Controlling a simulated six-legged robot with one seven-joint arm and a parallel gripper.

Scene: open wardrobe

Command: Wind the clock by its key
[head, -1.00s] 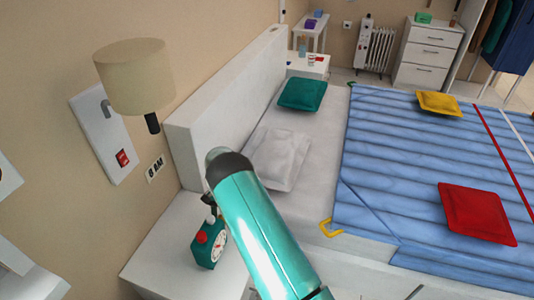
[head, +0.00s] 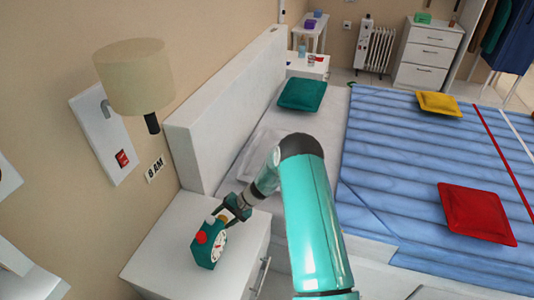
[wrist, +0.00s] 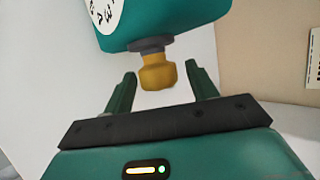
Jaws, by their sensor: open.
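The clock (head: 208,247) is a teal box with a white dial and a red knob on top, standing on the white nightstand. It also shows at the top of the wrist view (wrist: 180,22). Its key (wrist: 158,73) is a yellow-brown knob on a dark collar, sticking out of the clock's side towards my gripper. My gripper (wrist: 161,88) is open, with one green finger on each side of the key and visible gaps between. In the head view my gripper (head: 228,212) is beside the clock, on its bed side.
The nightstand (head: 165,250) has bare top around the clock. The white headboard (head: 215,115) and bed stand behind and to the right. A lamp (head: 135,80) and a wall panel (head: 98,130) are on the wall at left.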

